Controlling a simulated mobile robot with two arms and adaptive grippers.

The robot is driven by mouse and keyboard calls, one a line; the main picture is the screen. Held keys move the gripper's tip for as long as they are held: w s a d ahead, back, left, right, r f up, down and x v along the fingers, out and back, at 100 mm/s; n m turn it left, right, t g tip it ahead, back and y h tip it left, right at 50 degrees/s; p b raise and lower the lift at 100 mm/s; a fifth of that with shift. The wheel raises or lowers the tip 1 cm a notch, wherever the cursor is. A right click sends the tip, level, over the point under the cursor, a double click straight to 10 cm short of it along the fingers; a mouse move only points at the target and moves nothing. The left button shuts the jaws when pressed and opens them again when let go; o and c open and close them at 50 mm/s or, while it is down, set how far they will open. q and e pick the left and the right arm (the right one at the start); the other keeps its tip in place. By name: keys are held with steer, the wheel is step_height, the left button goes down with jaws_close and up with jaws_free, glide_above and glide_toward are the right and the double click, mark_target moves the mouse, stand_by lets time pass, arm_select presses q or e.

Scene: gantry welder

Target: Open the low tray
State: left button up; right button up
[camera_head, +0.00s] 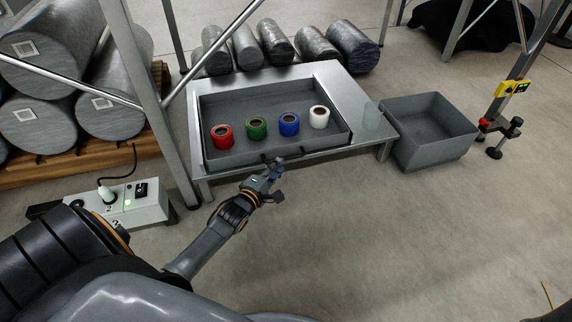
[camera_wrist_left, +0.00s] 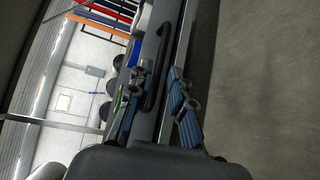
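The low tray (camera_head: 238,160) is a dark grey, shallow open-topped box on a low metal table (camera_head: 352,98). A red roll (camera_head: 221,138), a green roll (camera_head: 257,129), a blue roll (camera_head: 289,125) and a white roll (camera_head: 319,117) stand in it. A dark bar handle (camera_wrist_left: 154,66) runs along the tray's front in the left wrist view. My left gripper (camera_head: 272,178) is just in front of the tray's front side, near the handle. Its two fingers (camera_wrist_left: 160,103) are apart, with no object seen held between them. My right gripper is not seen.
A grey bin (camera_head: 432,142) stands on the floor right of the table. Frame legs (camera_head: 165,140) rise at the left, beside a power box (camera_head: 128,203). The floor in front is clear.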

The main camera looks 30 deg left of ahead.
mark_target(286, 158)
arm_select(q)
steer(key=w+b, duration=0.1)
steer(key=w, duration=0.1)
steer(key=w+b, duration=0.1)
steer(key=w+f+b, duration=0.1)
steer(key=w, duration=0.1)
steer(key=shift+w+a, duration=0.2)
steer(key=shift+w, duration=0.15)
steer(key=shift+r, duration=0.1)
steer(key=shift+c, duration=0.2)
jaws_close()
